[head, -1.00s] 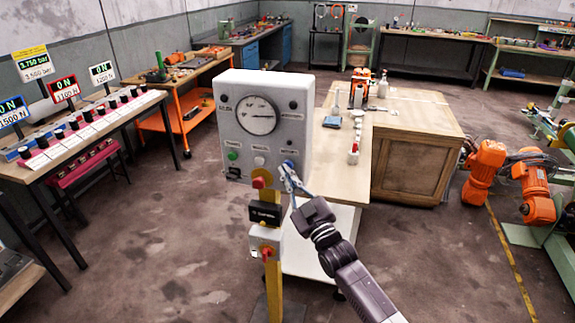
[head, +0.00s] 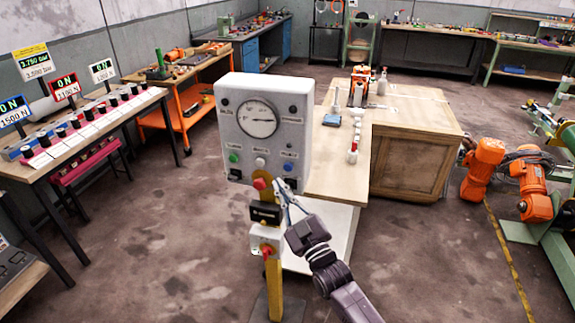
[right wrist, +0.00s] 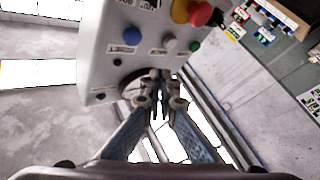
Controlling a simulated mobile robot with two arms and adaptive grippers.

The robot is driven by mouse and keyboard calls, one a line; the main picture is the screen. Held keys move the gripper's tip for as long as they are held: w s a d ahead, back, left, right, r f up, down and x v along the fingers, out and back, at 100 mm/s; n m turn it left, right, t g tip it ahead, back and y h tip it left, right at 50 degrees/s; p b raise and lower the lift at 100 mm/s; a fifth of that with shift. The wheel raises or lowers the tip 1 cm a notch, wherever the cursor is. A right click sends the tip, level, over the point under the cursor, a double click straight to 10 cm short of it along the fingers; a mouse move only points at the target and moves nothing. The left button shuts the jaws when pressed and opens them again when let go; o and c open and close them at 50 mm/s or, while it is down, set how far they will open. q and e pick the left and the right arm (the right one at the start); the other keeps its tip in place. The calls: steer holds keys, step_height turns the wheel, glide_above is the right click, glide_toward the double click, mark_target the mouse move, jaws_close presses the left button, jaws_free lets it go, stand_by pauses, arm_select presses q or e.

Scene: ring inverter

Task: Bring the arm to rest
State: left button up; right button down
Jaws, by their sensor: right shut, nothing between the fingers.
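My right gripper (head: 281,186) is shut and empty, in front of the lower right edge of the grey control box (head: 290,105). It sits just below the blue button (head: 288,167). In the right wrist view the shut fingertips (right wrist: 162,112) point toward the box, which shows upside down. The blue button (right wrist: 130,62) stands apart from the fingertips there. The fingertips hide part of the round gauge (right wrist: 140,82). My left gripper is not in view.
The box stands on a yellow post (head: 275,292) with a red knob (head: 259,184) and a lower switch box (head: 265,240). A light worktable (head: 335,180) and wooden cabinet (head: 415,165) stand behind my right arm. Open floor lies left of the post.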

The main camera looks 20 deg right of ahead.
steer(key=shift+s+f, duration=0.1)
steer(key=shift+f, duration=0.05)
stand_by(0.3)
steer(key=s+f+m+g+h+b, duration=0.1)
steer(key=s+f+g, duration=0.2)
steer(key=f, duration=0.8)
steer(key=s+f+g+b, duration=0.1)
steer(key=s+f+g, duration=0.15)
steer(key=f, duration=0.95)
steer(key=s+f+m+g+h+b, duration=0.15)
steer(key=s+f, duration=0.25)
steer(key=f, duration=0.7)
steer(key=s+d+f+g+b, duration=0.15)
steer(key=s+f+g, duration=0.45)
steer(key=s+f, duration=1.2)
steer(key=s+f+g, duration=0.2)
steer(key=s+f, duration=0.3)
steer(key=s, duration=0.5)
steer(key=s+d+f+m+g+b, duration=0.1)
steer(key=s+f+g, duration=0.1)
steer(key=s+f, duration=0.4)
steer(key=s+d+f+m+g, duration=0.1)
steer(key=s+f+g, duration=0.2)
steer(key=s, duration=1.1)
step_height(320, 180, down, 3)
steer(key=shift+s+d+r+h+b, duration=0.1)
steer(key=shift+s+d+h+b, duration=0.15)
steer(key=shift+s+h+b, duration=0.15)
